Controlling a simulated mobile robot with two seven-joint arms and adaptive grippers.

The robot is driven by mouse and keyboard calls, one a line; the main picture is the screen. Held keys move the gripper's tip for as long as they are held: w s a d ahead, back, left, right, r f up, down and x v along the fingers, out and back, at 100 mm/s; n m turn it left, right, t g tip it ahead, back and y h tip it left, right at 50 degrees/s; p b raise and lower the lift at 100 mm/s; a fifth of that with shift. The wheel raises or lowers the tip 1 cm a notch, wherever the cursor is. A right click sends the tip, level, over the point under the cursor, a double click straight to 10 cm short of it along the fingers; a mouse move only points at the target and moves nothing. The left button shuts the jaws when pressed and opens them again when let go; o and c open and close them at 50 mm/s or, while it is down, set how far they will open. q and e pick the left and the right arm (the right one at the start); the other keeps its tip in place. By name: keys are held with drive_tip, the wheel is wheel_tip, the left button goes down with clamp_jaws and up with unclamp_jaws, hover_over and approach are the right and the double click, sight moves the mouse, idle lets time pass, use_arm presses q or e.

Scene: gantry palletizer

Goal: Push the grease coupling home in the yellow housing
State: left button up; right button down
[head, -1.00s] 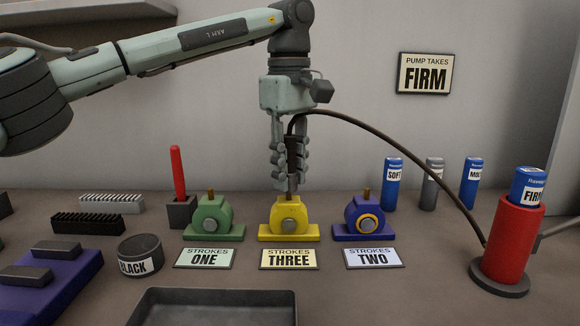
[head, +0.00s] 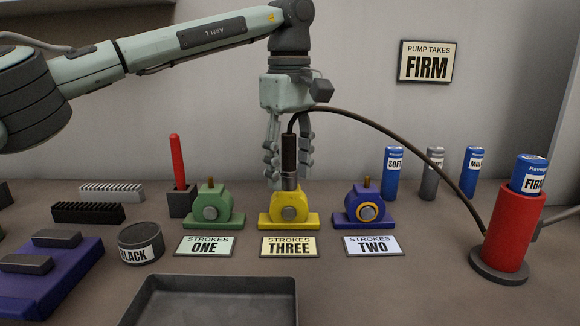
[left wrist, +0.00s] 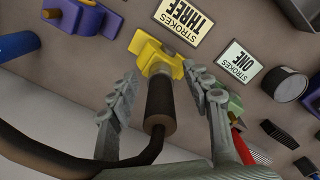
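The grease coupling (head: 289,155), a dark sleeve with a grey metal collar at its lower end, stands upright on top of the yellow housing (head: 288,208). Its collar meets the housing's top; how deep it sits cannot be told. My left gripper (head: 289,165) is open, its fingers on either side of the coupling with gaps. In the left wrist view the coupling (left wrist: 160,103) stands between the spread fingers (left wrist: 165,105), against the yellow housing (left wrist: 157,55). A dark hose (head: 405,133) arches from the coupling to the red pump (head: 512,232). My right gripper is not in view.
A green housing (head: 209,209) stands left of the yellow one, a purple housing (head: 366,207) right. Stroke cards lie in front. A grey tray (head: 215,282) is at the front. A red stick (head: 177,160) stands in a dark holder. Several cartridges stand at back right.

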use_arm(q)
wheel_tip(320, 180, up, 12)
idle(0.6)
